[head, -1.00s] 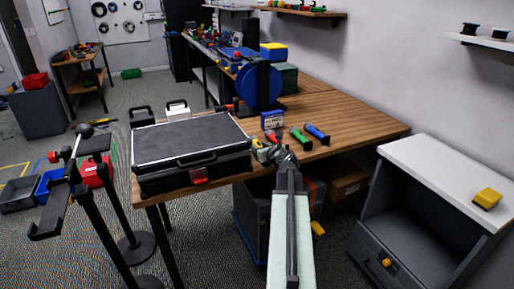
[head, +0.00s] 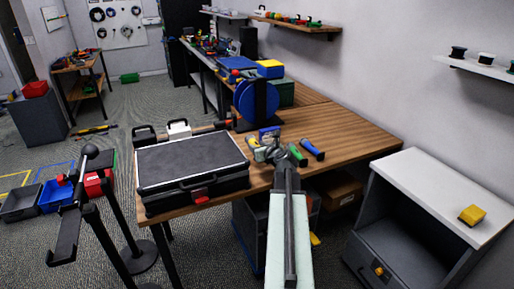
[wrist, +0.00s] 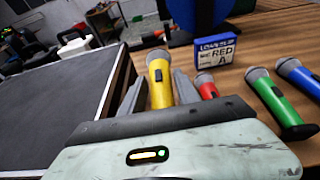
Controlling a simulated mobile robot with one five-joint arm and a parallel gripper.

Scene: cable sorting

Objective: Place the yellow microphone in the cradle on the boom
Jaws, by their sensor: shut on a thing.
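The yellow microphone (wrist: 160,85) is upright in the wrist view, its grey mesh head at the top, between the two fingers of my gripper (wrist: 158,92). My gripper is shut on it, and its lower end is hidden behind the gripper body. In the head view, my gripper (head: 268,150) is over the wooden table, just right of the black case, partly in front of the blue box. A black stand with a boom (head: 76,178) is at the left of the head view, apart from my gripper. A dark open holder on it (head: 66,236) looks like the cradle.
The black case (head: 192,163) lies on the table, left of my gripper. A red microphone (wrist: 207,88), a green one (wrist: 272,98) and a blue one (wrist: 298,75) lie to the right. The loan-slip box (wrist: 212,50) stands behind. A white-topped cabinet (head: 430,185) is at right.

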